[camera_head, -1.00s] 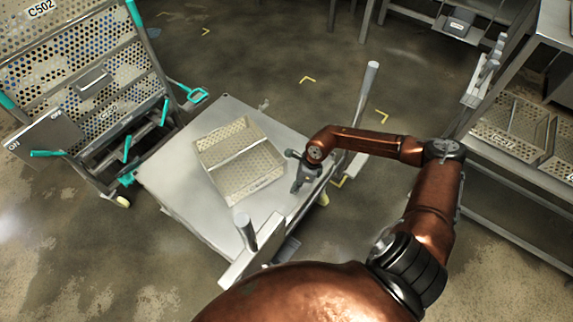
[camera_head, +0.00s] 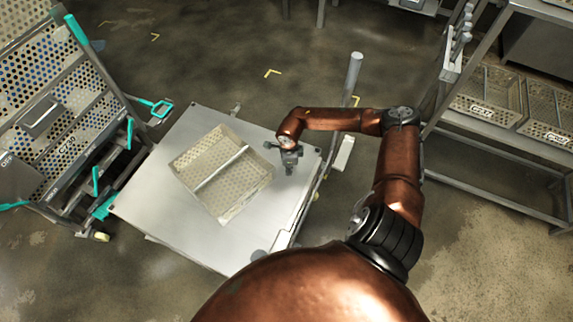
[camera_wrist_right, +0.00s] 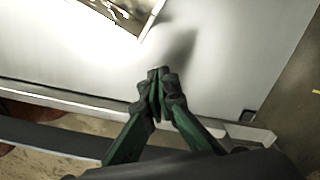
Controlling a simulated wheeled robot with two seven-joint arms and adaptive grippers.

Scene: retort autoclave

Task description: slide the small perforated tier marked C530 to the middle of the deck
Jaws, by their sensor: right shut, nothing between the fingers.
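The small perforated tier (camera_head: 204,158), a pale shallow tray with a bar across it, lies flat on the bare metal deck (camera_head: 150,205). It sits close to the middle, turned at an angle to the deck's edges. Its marking is not readable. My right gripper (camera_head: 289,169) is shut and empty above the right part of the deck, just right of the tier's right corner. In the right wrist view, its fingertips (camera_wrist_right: 159,75) are together, with a gap to the tier's corner (camera_wrist_right: 144,34). My left gripper is not in view.
A perforated rack with teal handles (camera_head: 70,130) stands left of the deck. An upright grey post (camera_head: 352,78) rises beyond the deck's right side. A metal shelf unit (camera_head: 500,120) holding perforated trays stands at the right. Deck surface is clear around the tier.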

